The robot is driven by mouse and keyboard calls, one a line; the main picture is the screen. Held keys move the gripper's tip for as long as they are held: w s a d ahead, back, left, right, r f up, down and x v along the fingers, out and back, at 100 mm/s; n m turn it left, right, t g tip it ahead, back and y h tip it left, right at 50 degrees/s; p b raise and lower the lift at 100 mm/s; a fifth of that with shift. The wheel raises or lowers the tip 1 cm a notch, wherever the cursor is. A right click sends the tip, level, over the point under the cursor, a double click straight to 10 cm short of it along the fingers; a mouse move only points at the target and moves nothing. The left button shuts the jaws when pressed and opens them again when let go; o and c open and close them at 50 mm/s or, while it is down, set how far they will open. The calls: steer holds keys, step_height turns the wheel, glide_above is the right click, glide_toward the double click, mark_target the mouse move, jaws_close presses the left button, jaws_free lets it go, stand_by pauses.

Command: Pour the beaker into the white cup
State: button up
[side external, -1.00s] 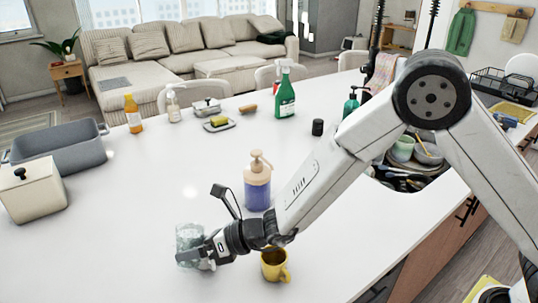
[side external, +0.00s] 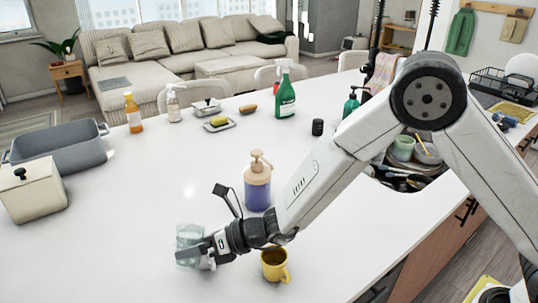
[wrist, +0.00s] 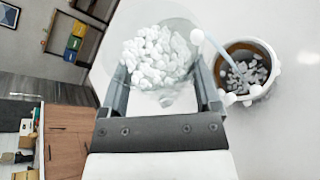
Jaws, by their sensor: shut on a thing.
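My gripper (wrist: 160,95) is shut on a clear glass beaker (wrist: 181,88), which holds many small white pieces in the wrist view. In the side external view the beaker (side external: 187,238) is in my gripper (side external: 205,250) low over the counter; its exact tilt is hard to tell. The white cup (wrist: 273,62) stands just right of the beaker in the wrist view. Its inside is brown, with greyish pieces and a thin pale stick-like shape at its rim. In the side external view I cannot make the cup out clearly behind the beaker and gripper.
A yellow mug (side external: 274,266) stands close to the wrist on the near side. A purple pump bottle (side external: 257,185) stands just behind the wrist. A grey tub (side external: 62,150) and a cream canister (side external: 32,190) are at left. The counter between is clear.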

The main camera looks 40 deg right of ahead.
steer(key=shift+r+m+g+y, duration=0.3)
steer(key=shift+r+m+y, duration=0.15)
steer(key=shift+m, duration=0.35)
stand_by(0.8)
steer(key=shift+s+f+m+y, duration=0.1)
steer(key=shift+f+m+y, duration=0.3)
steer(key=shift+m, duration=0.2)
stand_by(0.6)
steer(key=shift+r+m+y, duration=0.2)
steer(key=shift+m+y, duration=0.05)
steer(key=shift+m, duration=0.05)
stand_by(0.5)
steer(key=shift+a, duration=0.1)
steer(key=shift+f, duration=0.15)
steer(key=shift+r+n+h, duration=0.3)
steer(key=shift+n+h, duration=0.1)
steer(key=shift+n, duration=0.3)
steer(key=shift+n+h, duration=0.3)
steer(key=shift+n, duration=0.1)
steer(key=shift+f+n+h, duration=0.3)
steer(key=shift+f+n, duration=0.05)
steer(key=shift+n, duration=0.15)
